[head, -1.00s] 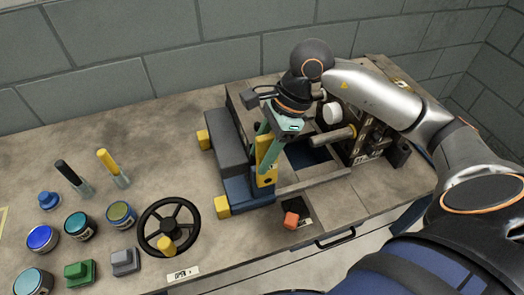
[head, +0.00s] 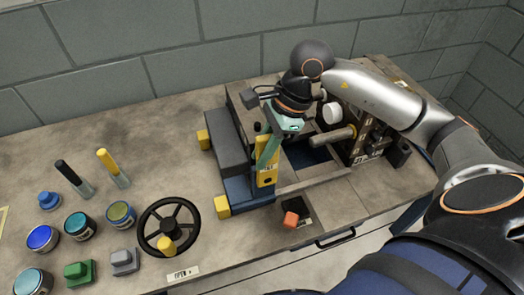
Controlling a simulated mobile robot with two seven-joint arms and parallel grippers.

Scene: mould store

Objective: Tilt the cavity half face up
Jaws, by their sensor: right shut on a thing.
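A dark grey and blue block with yellow corner pieces, which looks like the cavity half (head: 230,143), stands upright on its edge on the bench, at the left end of a frame. A yellow labelled piece (head: 268,174) is on its right side. My right gripper (head: 266,160) reaches down from above, with its teal fingers shut at this yellow piece. The fingers hide part of the block's right face. A dark upright mould part (head: 372,143) with a thick grey pin (head: 334,138) stands apart, to the right. My left gripper is not in view.
A black handwheel (head: 170,226) stands at the front, beside an OPEN label (head: 183,273). An orange knob (head: 291,219) sits at the front edge. Several jars, brushes and small blocks fill the left. The bench behind them is clear. A block wall is behind.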

